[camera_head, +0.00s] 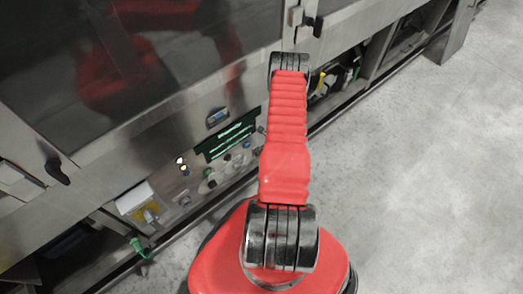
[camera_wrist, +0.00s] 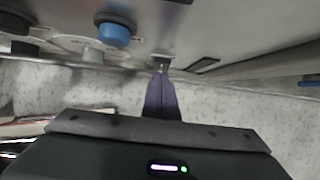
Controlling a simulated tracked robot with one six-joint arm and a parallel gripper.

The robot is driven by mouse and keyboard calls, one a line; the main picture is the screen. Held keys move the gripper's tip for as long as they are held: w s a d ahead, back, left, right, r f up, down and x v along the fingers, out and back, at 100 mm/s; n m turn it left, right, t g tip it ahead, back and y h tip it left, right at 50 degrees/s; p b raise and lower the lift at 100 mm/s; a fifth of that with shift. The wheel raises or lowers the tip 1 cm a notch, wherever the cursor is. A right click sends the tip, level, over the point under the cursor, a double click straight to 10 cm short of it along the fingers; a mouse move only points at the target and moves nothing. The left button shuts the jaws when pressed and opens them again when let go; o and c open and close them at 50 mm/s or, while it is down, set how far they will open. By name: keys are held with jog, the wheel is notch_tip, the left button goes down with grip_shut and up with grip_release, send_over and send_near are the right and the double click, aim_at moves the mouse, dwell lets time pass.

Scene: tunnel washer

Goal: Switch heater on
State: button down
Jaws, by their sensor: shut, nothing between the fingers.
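In the head view, a control panel (camera_head: 215,165) with small knobs, lit lamps and a dark screen with green text (camera_head: 230,138) is set in the washer's steel front. My red arm reaches over it and hides my gripper there. In the wrist view, my gripper (camera_wrist: 162,76) is shut and empty. Its fingertips are at a small metal fitting (camera_wrist: 162,61) on the panel; I cannot tell whether they touch. A blue knob (camera_wrist: 115,30), a grey knob (camera_wrist: 93,55) and dark knobs (camera_wrist: 24,48) are to the left. I cannot tell which control is the heater switch.
A black door handle (camera_head: 57,171) sticks out at the left, and another black handle (camera_head: 318,26) at the top. A green connector (camera_head: 137,246) hangs below the panel. The grey floor (camera_head: 430,180) to the right is clear.

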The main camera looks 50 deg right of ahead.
jog(key=w+d+r+v, duration=0.1)
jog(key=v, duration=0.9)
jog(key=shift+w+a+r, duration=0.15)
jog(key=shift+a+r, duration=0.1)
jog(key=shift+a, duration=0.05)
dwell(0.5)
